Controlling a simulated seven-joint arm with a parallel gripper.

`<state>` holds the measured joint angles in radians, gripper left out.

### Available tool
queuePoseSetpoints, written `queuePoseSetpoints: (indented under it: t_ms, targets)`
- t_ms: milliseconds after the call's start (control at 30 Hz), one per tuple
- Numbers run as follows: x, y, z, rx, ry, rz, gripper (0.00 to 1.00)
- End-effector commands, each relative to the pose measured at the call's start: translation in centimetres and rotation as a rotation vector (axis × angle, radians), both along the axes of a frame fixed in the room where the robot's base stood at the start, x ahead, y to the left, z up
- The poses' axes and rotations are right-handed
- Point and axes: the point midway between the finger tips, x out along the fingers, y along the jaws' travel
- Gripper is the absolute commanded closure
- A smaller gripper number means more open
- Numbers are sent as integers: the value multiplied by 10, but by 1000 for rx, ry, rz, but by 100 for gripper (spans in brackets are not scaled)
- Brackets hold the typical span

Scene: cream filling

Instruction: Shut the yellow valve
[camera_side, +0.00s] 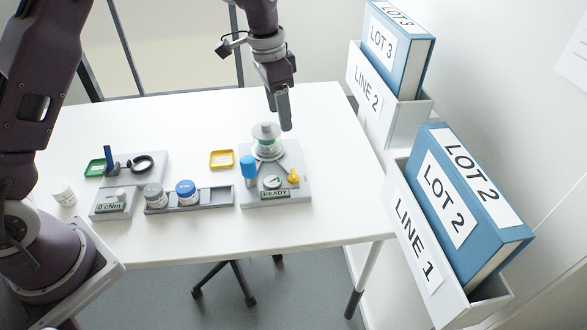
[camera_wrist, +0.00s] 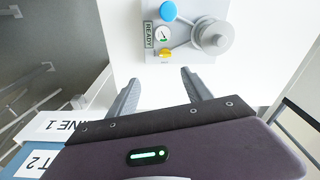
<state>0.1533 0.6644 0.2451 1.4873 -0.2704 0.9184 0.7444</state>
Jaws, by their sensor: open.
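The yellow valve (camera_side: 293,177) is a small handle on the right side of the grey filling station (camera_side: 302,197), beside the round gauge (camera_side: 272,182) and the READY label. It also shows in the wrist view (camera_wrist: 166,54), at the lower edge of the station. A blue knob (camera_side: 248,165) stands at the station's left, and a jar with a grey top (camera_side: 266,131) stands at its back. My gripper (camera_side: 284,112) hangs above and behind the jar, apart from the valve. In the wrist view my gripper (camera_wrist: 160,85) has its two fingers spread, with nothing between them.
A grey rack (camera_side: 212,197) with two jars stands left of the station. A yellow tray (camera_side: 222,158), a green tray (camera_side: 95,168) and a torque device (camera_side: 113,203) lie further left. Boxes with blue binders (camera_side: 470,205) stand at the right. The table's back is clear.

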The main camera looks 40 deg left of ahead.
Motion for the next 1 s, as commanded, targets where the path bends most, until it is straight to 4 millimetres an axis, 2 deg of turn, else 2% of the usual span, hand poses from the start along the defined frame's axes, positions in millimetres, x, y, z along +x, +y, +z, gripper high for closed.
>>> queuePoseSetpoints:
  t_ms: [33, 100, 200, 633, 800, 1000]
  targets:
    - [15, -2, -39, 22, 34, -54, 42]
    - [29, -4, -80, 45, 62, -128, 42]
    - [38, -7, -120, 65, 88, -200, 42]
    - [40, -8, -196, 73, 99, -232, 42]
    - [41, -8, -207, 73, 97, -230, 42]
    - [41, -8, -207, 73, 97, -230, 44]
